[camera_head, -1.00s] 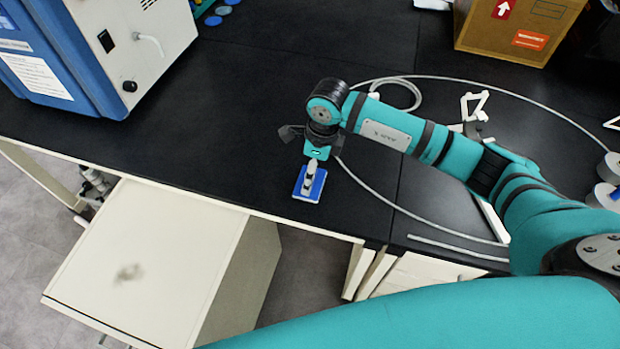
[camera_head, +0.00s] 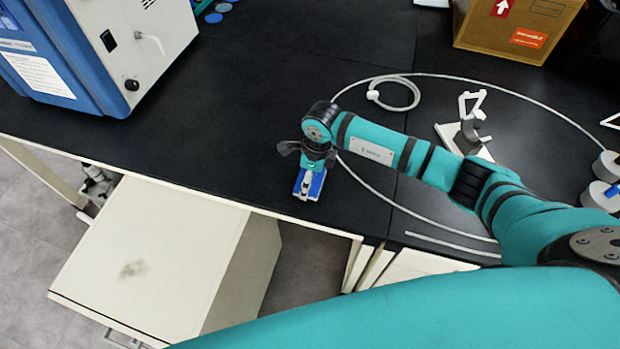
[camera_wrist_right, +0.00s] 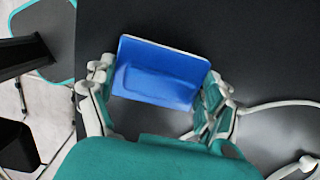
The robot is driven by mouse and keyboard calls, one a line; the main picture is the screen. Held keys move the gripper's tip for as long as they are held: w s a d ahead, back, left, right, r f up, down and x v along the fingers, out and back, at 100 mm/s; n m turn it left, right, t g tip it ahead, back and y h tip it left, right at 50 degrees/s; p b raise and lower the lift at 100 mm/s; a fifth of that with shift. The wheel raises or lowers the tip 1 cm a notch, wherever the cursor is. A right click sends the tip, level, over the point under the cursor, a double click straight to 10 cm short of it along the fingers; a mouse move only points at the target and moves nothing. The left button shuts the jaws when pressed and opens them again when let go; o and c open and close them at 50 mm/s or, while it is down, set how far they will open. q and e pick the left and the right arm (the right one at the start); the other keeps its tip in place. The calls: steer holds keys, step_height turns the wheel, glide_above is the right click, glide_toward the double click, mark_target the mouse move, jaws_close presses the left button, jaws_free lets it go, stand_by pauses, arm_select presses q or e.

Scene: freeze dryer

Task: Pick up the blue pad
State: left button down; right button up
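The blue pad (camera_head: 317,185) lies on the black bench top near its front edge. In the right wrist view the pad (camera_wrist_right: 160,72) is a blue rectangle with a pale rim and a raised, darker blue block on it. My right gripper (camera_head: 309,185) is low over the pad, hiding part of it in the head view. In the right wrist view my right gripper (camera_wrist_right: 158,85) has one finger on each side of the pad. The fingers are spread, and the right one is very close to the pad's edge; contact cannot be told. My left gripper is not in view.
A blue and white machine (camera_head: 115,50) stands at the back left. A cardboard box (camera_head: 510,28) is at the back right. A pale hose (camera_head: 400,208) curves across the bench right of the pad. A white stand (camera_head: 465,130) is further right. A beige cabinet (camera_head: 150,260) stands below the bench.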

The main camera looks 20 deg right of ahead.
steer(key=shift+c, duration=1.4)
steer(key=shift+r, duration=0.15)
steer(key=shift+r+b, duration=0.4)
steer(key=shift+r, duration=0.2)
steer(key=shift+s+a+r+b, duration=0.1)
steer(key=shift+a+r+b, duration=0.1)
steer(key=shift+r+b, duration=0.6)
steer(key=s+a+r+b, duration=0.2)
steer(key=s+a+b, duration=0.1)
steer(key=s+a, duration=0.7)
steer(key=shift+a, duration=0.95)
